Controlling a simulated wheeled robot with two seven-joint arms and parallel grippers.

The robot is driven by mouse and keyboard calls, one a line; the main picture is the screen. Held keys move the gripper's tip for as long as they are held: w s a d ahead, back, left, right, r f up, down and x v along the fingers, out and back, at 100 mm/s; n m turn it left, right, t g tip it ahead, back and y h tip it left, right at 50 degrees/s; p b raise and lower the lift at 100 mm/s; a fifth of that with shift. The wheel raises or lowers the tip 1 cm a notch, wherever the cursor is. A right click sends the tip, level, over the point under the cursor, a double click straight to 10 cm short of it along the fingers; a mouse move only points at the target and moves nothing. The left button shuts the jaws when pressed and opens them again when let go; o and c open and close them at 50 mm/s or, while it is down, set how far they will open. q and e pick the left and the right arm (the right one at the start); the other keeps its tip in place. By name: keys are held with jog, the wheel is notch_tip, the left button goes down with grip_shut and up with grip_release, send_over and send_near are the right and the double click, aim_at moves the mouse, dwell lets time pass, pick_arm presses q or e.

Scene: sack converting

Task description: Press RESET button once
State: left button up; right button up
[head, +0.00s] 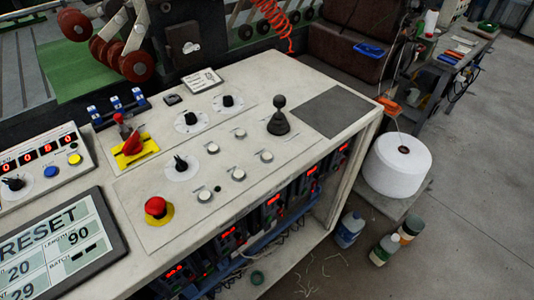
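A tilted display (58,246) at the lower left shows the word RESET in large letters, with LENGTH 90, BATCH and other numbers below. A small panel (35,185) above it carries a red digit readout, a black knob, a blue button (50,172) and a yellow button (75,159). Several small white buttons (205,196) sit on the console top. I cannot read a RESET label on any button. Neither of my grippers is in view.
The pale console (285,85) carries a red mushroom button (156,207), a red rotary switch (131,144) on yellow, black dials and a black joystick (279,118). A white thread cone (397,165) stands beyond its right edge. Bottles (384,250) stand on the floor.

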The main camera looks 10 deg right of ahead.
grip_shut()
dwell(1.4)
